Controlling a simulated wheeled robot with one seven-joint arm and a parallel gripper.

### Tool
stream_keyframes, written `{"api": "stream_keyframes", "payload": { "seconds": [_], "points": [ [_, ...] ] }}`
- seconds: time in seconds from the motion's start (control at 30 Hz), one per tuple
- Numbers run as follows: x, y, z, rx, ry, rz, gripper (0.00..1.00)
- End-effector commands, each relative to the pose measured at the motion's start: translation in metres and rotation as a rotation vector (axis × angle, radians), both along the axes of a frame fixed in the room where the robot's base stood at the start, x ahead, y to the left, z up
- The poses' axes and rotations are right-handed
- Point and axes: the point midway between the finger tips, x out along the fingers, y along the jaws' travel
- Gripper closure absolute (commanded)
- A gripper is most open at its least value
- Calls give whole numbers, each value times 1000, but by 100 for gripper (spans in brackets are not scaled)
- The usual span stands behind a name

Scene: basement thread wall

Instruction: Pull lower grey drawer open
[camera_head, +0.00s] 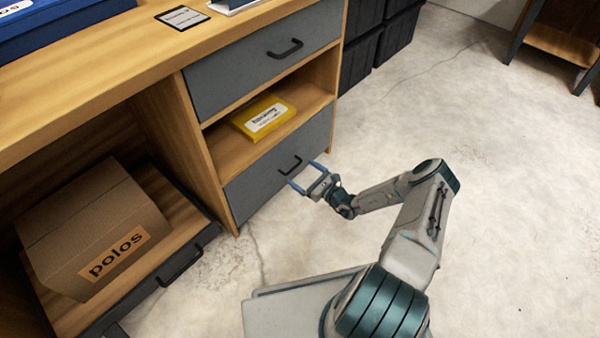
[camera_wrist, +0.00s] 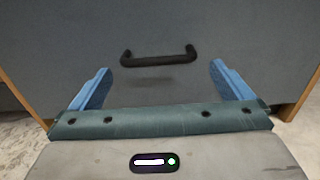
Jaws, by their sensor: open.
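The lower grey drawer (camera_head: 262,176) is at the bottom of the wooden cabinet in the head view, below an open shelf, and looks shut. Its black bar handle (camera_head: 290,165) is near the middle of its front. In the wrist view the grey drawer front (camera_wrist: 200,25) fills most of the picture, with the handle (camera_wrist: 158,57) level and slightly above centre. My gripper (camera_head: 304,174) is open and empty, just in front of the drawer. Its blue fingers (camera_wrist: 160,85) are spread wider than the handle in the wrist view, and the handle appears beyond them, not clasped.
An upper grey drawer (camera_head: 255,68) is above the shelf holding a yellow packet (camera_head: 264,116). At left, a cardboard box (camera_head: 90,228) sits on a low pulled-out tray with its own handle (camera_head: 180,268). Black crates (camera_head: 400,38) stand behind. The concrete floor (camera_head: 500,200) at right is clear.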

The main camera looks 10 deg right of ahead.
Motion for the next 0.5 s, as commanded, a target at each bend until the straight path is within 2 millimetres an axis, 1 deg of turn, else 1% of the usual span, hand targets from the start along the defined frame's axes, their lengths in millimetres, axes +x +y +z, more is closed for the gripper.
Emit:
{"api": "stream_keyframes", "payload": {
  "seconds": [0.03, 0.1, 0.2, 0.33, 0.5],
  "points": [
    [7, 6, -3, 0, -1, 2, 0],
    [15, 11, -3, -1, -1, 1, 0],
    [23, 17, -2, -1, -1, 1, 0],
    [28, 20, -1, -1, 1, 0, 0],
    [29, 21, 0, 0, 1, 0, 0]
  ]
}}
